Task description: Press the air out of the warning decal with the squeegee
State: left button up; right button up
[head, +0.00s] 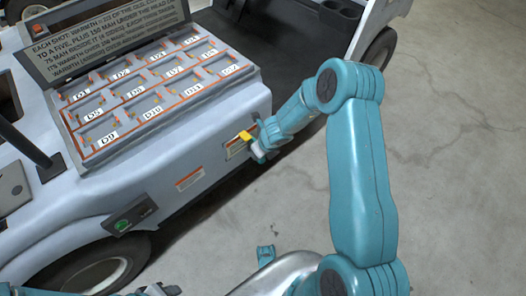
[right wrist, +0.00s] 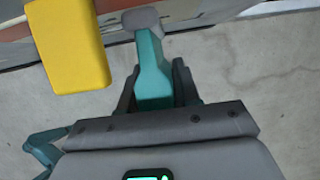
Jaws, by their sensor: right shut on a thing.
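An orange and white decal (head: 234,150) lies on the cart's grey side, partly hidden by my right gripper. My right gripper (head: 260,150) is close to that decal; in the right wrist view (right wrist: 154,80) its dark fingers are shut on a teal handle, which I take to be the squeegee (right wrist: 152,72). The squeegee ends in a grey head (right wrist: 142,20) near the cart's edge; I cannot tell whether it touches the decal. A yellow block (right wrist: 68,45) shows beside it, also in the head view (head: 246,136). My left gripper (head: 160,290) is only partly visible at the bottom edge.
A second orange and white label (head: 190,179) is lower left on the cart side. A tray of labelled compartments (head: 150,85) and a text sign (head: 110,35) are above. A wheel (head: 95,275) is below. Bare concrete floor (head: 455,150) is at right.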

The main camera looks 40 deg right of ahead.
jog(key=shift+s+a+b, duration=0.1)
jog(key=shift+a+b, duration=0.2)
jog(key=shift+a, duration=0.2)
jog(key=a+b, duration=0.4)
jog(key=a, duration=0.2)
jog(key=shift+s+a, duration=0.25)
jog(key=shift+a, duration=0.15)
dwell(0.4)
jog(key=s+b, duration=0.5)
jog(key=s, duration=0.2)
jog(key=shift+d+b, duration=0.3)
jog(key=shift+b, duration=0.05)
